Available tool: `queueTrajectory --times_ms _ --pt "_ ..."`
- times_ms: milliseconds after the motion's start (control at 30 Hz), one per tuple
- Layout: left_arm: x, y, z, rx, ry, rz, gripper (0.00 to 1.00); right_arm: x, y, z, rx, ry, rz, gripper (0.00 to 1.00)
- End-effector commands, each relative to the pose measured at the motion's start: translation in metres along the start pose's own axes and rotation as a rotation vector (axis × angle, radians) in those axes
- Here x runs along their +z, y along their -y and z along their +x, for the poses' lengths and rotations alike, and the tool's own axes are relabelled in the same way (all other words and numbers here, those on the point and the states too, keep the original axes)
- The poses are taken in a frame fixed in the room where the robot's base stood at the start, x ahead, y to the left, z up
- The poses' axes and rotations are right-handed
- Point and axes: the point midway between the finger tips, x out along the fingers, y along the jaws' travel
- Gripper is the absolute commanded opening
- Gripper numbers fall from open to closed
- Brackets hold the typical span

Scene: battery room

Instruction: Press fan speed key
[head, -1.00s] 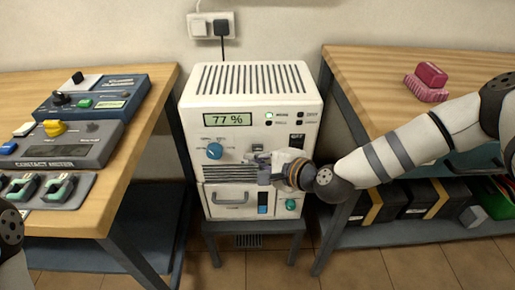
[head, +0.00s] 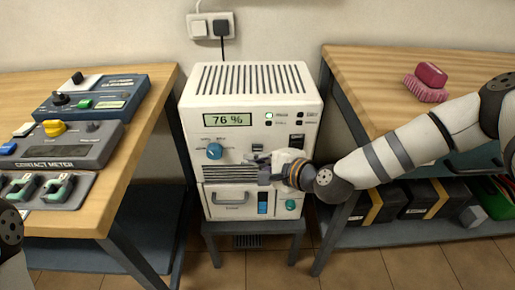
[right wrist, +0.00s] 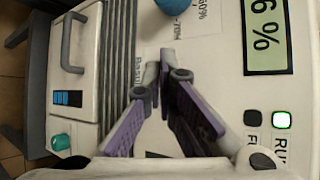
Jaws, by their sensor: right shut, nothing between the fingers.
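The white dehumidifier-like unit (head: 250,90) stands on a low grey stand between two benches. Its display (head: 227,120) reads 76 %, and it also shows in the right wrist view (right wrist: 267,35). A blue knob (head: 214,151) sits below the display. A small dark key (head: 258,147) shows just above my fingers. My right gripper (head: 260,159) is shut and empty, with its fingertips at the front panel. In the right wrist view its fingertips (right wrist: 160,63) are close to the panel beside partly covered print. I cannot tell which control is the fan speed key or whether the tips touch one.
A drawer handle (head: 230,198), a blue-marked switch (head: 263,202) and a green knob (head: 291,204) lie low on the unit. The left bench holds a contact meter (head: 60,150) and other devices. The right bench holds a pink brush-like object (head: 428,82). A wall socket is behind.

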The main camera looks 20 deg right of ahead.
Motion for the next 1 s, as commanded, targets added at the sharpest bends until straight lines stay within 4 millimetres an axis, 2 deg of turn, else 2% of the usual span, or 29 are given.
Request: queueTrajectory --times_ms 1000 --pt "0.0024 0.0001 0.0064 -0.001 0.015 0.000 0.00 -0.0070 0.0063 0.0092 0.000 -0.001 0.000 0.00"
